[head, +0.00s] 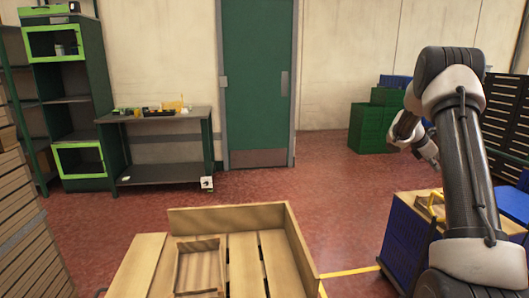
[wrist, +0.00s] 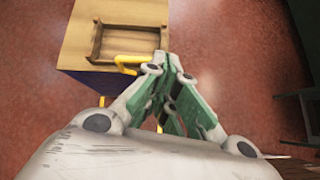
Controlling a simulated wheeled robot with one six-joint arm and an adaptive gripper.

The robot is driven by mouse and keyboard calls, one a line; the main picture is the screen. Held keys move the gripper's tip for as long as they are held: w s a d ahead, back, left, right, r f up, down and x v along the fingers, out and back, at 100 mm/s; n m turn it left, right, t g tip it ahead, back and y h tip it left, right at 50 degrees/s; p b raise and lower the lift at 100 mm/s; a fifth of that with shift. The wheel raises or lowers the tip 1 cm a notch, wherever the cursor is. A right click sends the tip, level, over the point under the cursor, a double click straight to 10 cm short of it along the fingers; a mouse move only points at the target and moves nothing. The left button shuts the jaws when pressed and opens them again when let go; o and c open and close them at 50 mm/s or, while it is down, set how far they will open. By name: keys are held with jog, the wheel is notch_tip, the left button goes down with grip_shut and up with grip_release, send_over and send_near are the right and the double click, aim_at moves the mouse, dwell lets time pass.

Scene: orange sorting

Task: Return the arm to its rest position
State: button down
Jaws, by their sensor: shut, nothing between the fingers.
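My arm (head: 462,160) rises at the right of the head view and bends over at its top. Its far end hangs beyond the upright link, where the fingers are not clear. In the wrist view my gripper (wrist: 172,62) is shut, its green-padded fingers together with nothing between them. The fingertips show just beside a wooden tray (wrist: 98,45) on a box-like stand, apparently above the floor. No orange shows in either view.
The blue-sided stand (head: 408,245) is beside my arm. A wooden pallet box (head: 230,217) with a small empty tray (head: 200,244) stands front centre. A workbench (head: 160,123) and green door (head: 256,80) are behind. Red floor lies open between.

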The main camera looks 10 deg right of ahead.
jog(key=s+a+f+m+g+y, duration=0.1)
jog(key=s+a+f+m+y, duration=0.1)
jog(key=s+a+f+m, duration=0.25)
jog(key=s+a+r+m+t+y, duration=0.2)
jog(key=s+a+r, duration=0.3)
jog(key=s+a, duration=0.6)
jog(key=s+a+r+m+t+y, duration=0.2)
jog(key=s+a+r+m, duration=0.3)
jog(key=s+a, duration=0.7)
jog(key=s+a+r+m+t+y, duration=0.1)
jog(key=s+a+r+m+y, duration=0.2)
jog(key=s+a+r, duration=0.3)
jog(key=s+a+m, duration=0.1)
jog(key=s+a, duration=0.4)
jog(key=a, duration=0.1)
jog(key=shift+s+r+t+y, duration=0.15)
jog(key=shift+r+t+y, duration=0.15)
jog(key=shift+t, duration=0.1)
jog(key=shift+d, duration=0.1)
